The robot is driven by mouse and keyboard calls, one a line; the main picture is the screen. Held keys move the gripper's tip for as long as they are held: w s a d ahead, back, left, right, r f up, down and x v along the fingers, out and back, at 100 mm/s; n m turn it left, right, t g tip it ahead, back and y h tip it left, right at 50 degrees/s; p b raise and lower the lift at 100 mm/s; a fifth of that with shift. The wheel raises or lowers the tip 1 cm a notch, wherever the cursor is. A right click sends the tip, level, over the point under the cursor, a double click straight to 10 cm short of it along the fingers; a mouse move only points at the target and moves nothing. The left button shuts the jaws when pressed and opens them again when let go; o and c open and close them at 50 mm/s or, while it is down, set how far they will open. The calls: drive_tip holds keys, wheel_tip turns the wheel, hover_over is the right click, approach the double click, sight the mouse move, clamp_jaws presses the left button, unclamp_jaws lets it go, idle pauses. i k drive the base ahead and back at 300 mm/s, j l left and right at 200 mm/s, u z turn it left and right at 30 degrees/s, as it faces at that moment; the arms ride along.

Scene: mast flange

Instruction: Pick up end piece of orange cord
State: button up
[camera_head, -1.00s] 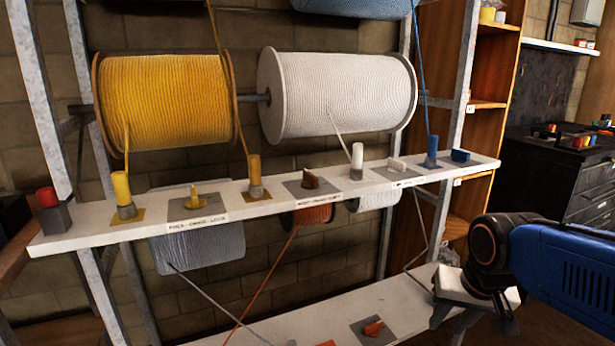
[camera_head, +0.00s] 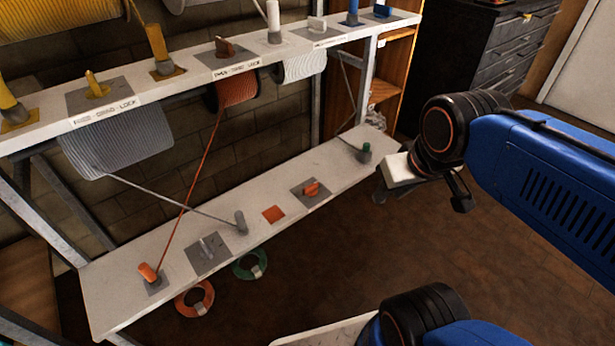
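The orange cord (camera_head: 205,155) runs from the orange spool (camera_head: 237,90) under the upper shelf down to the lower shelf's left end. There it meets an orange end piece (camera_head: 148,272), which stands tilted in a small grey holder. My gripper (camera_head: 421,198) is at the right, beyond the lower shelf's right end and far from the orange end piece. Its two dark fingers look spread apart, with nothing between them.
The upper shelf (camera_head: 150,88) overhangs behind. Orange (camera_head: 195,299) and green (camera_head: 250,265) rings lie below. Floor in front is open.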

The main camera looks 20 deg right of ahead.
sight(154, 279)
drive_tip(key=u, duration=0.45)
drive_tip(key=j+u, duration=0.15)
drive_tip(key=u, duration=0.7)
